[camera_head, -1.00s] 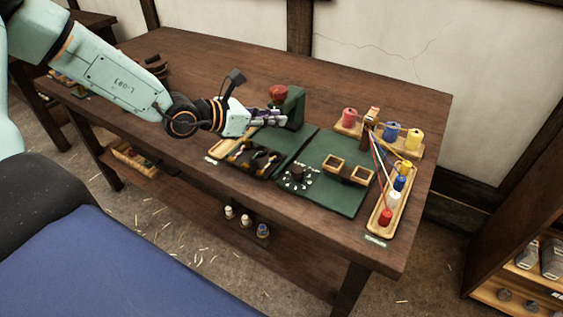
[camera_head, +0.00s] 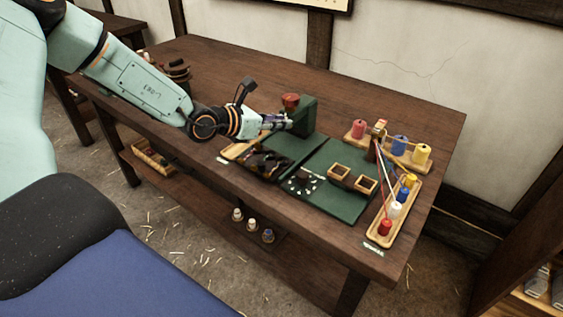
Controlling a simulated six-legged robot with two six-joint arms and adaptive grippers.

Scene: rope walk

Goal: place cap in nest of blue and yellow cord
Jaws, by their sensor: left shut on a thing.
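My left gripper (camera_head: 286,122) reaches in from the left over the table, beside the green stand with a red top (camera_head: 303,114). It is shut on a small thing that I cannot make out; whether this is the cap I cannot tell. Two small square wooden frames (camera_head: 340,171) and (camera_head: 365,185) sit on the green mat (camera_head: 338,209). Which nest belongs to the blue and yellow cord is too small to tell. Cords run from a post (camera_head: 377,134) to a wooden tray of coloured spools (camera_head: 380,241) at the right. My right gripper is not in view.
A rack holds red, blue (camera_head: 399,145) and yellow spools at the back right. Dark pieces (camera_head: 265,163) lie in a tray left of the mat. A dark round piece with white marks (camera_head: 301,184) is on the mat.

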